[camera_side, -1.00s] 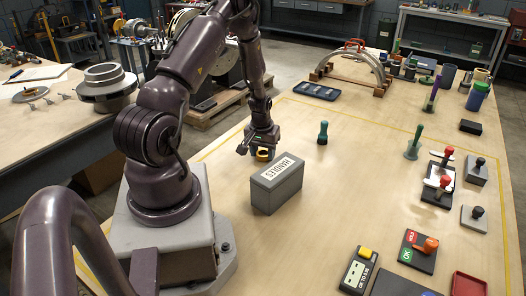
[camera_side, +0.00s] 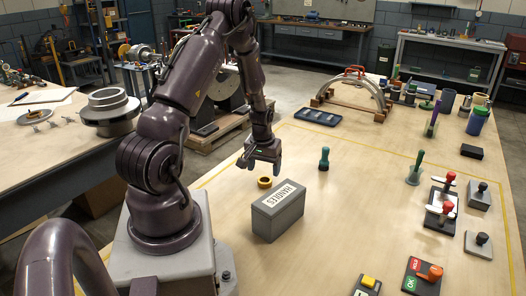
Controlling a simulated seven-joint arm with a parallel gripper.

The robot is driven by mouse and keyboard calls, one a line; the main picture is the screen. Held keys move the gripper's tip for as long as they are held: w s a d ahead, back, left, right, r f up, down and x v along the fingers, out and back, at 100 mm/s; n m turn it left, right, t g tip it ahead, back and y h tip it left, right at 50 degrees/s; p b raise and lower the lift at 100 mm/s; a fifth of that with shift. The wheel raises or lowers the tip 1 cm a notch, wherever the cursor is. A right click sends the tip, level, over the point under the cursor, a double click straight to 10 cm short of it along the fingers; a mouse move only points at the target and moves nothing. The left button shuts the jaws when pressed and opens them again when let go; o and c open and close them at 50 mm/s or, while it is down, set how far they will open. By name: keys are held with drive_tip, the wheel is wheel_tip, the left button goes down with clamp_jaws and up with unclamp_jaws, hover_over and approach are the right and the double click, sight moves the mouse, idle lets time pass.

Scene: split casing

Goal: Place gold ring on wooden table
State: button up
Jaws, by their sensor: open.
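The gold ring (camera_side: 265,182) lies on the wooden table (camera_side: 335,215), just behind and left of the grey box labelled HANDLES. My gripper (camera_side: 262,170) is open and empty above the ring, apart from it.
The grey HANDLES box (camera_side: 278,212) stands close in front of the ring. A teal-handled tool (camera_side: 324,159) stands upright to the right. A dark blue tray (camera_side: 318,117) lies farther back. Stamps and handled blocks (camera_side: 440,205) line the right side. The table's middle is clear.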

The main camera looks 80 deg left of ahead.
drive_tip(key=w+d+r+m+t, duration=0.1)
drive_tip(key=w+d+r+m, duration=0.15)
drive_tip(key=d+r, duration=0.7)
drive_tip(key=w+d+r+m+t, duration=0.1)
drive_tip(key=w+d+r+m, duration=0.15)
drive_tip(key=d+r, duration=0.75)
drive_tip(key=s+d+r+m+t+h, duration=0.1)
drive_tip(key=s+d+r+m+t, duration=0.1)
drive_tip(key=s+d+r+m, duration=0.4)
drive_tip(key=s+d+r, duration=0.3)
drive_tip(key=d+r, duration=0.1)
drive_tip(key=d, duration=0.1)
drive_tip(key=shift+s+r+t, duration=0.3)
drive_tip(key=shift+s+t, duration=0.1)
